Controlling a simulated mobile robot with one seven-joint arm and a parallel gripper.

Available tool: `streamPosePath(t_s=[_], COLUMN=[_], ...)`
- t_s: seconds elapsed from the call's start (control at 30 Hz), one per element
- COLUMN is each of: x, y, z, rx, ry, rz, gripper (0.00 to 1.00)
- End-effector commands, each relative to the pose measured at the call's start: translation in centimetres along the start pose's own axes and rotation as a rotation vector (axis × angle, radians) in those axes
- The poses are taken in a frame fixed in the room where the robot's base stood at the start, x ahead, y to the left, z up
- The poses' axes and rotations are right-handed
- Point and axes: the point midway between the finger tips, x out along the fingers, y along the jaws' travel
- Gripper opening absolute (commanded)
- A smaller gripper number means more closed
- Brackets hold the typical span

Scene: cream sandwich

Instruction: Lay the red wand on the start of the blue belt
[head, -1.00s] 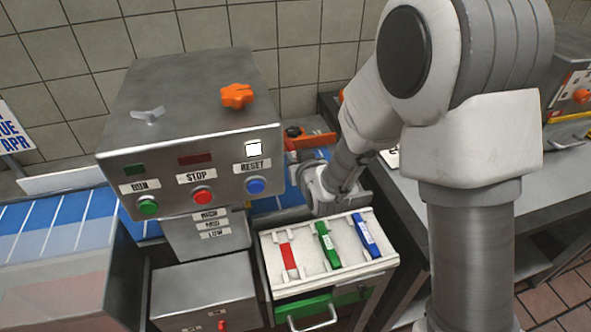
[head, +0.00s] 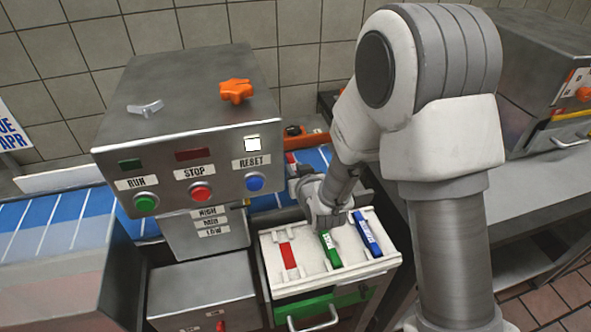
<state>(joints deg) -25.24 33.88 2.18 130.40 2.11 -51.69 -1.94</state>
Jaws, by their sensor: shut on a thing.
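My gripper (head: 318,208) hangs at the back edge of the white tray, partly over it. Its fingertips are hidden from this view. A small red and white end, which looks like the red wand (head: 291,159), shows just behind my gripper in front of the blue belt (head: 320,157). The rest of it is hidden, and whether it touches the belt cannot be told. The tray's left slot shows only a flat red stripe without a label.
The white tray (head: 384,262) holds a green wand (head: 331,252) and a blue wand (head: 367,235), both labelled. A steel control box (head: 180,110) with buttons stands left of my gripper. An orange part (head: 310,138) stands behind the belt.

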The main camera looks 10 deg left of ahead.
Motion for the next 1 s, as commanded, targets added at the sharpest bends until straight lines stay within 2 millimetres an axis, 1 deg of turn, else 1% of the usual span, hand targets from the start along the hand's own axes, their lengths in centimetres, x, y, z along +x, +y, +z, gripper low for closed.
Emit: streamPosePath(t_s=[0.2, 0.3, 0.33, 0.4, 0.5, 0.83, 1.0], x=[0.2, 0.2, 0.2, 0.2, 0.2, 0.1, -0.3], y=[0.0, 0.0, 0.0, 0.0, 0.0, 0.0, 0.0], z=[0.5, 0.4, 0.5, 0.5, 0.5, 0.4, -0.6], rx=[0.000, 0.000, 0.000, 0.000, 0.000, 0.000, 0.000], ry=[0.001, 0.000, 0.000, -0.001, -0.001, -0.002, -0.003], rz=[0.000, 0.000, 0.000, 0.000, 0.000, 0.000, 0.000], gripper=[0.00, 0.00, 0.23, 0.36, 0.51, 0.51, 0.51])
